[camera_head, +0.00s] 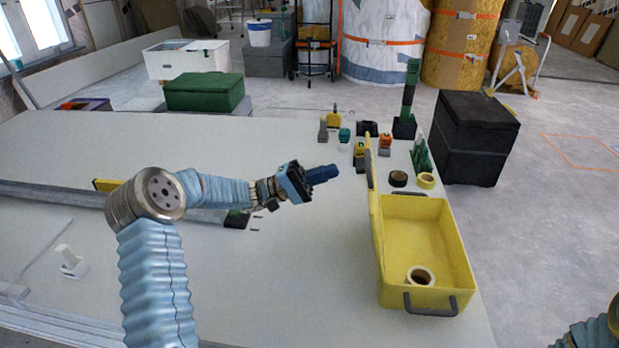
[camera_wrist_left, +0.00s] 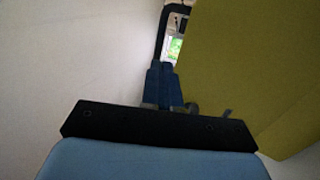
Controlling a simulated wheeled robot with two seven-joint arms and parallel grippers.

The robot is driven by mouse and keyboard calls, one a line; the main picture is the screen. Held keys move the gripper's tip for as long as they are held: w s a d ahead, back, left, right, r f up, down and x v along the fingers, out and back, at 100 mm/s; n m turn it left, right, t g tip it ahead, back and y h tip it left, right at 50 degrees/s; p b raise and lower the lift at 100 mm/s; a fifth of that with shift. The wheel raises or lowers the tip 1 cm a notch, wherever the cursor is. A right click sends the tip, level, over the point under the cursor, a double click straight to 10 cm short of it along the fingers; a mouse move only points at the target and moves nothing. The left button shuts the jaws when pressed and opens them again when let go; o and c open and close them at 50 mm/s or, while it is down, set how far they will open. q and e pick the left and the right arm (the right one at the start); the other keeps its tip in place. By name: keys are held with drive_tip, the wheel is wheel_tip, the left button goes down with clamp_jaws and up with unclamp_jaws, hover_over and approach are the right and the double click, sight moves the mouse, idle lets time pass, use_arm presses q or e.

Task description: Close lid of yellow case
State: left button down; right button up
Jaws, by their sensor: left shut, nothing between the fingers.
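The yellow case (camera_head: 437,240) stands open on the right part of the white table. Its lid (camera_head: 373,199) stands roughly upright along the case's left side, seen nearly edge-on. A roll of tape (camera_head: 420,276) lies inside the case. My left gripper (camera_head: 335,171) is shut and empty, left of the lid and apart from it in the head view. In the left wrist view the shut fingers (camera_wrist_left: 164,72) point forward, with the yellow lid surface (camera_wrist_left: 250,70) filling the right side. My right gripper is not in view; only part of my right arm shows at the lower right corner.
The white table (camera_head: 290,270) is clear between my left arm and the case. Tape rolls (camera_head: 426,180) and several small tools (camera_head: 360,153) stand behind the case. A black box (camera_head: 476,138) stands beyond the table's right edge. A green box (camera_head: 205,92) is at the back left.

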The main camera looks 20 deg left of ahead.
use_arm(q)
drive_tip(key=x, duration=0.6)
drive_tip(key=shift+d, duration=0.2)
drive_tip(key=shift+r, duration=0.15)
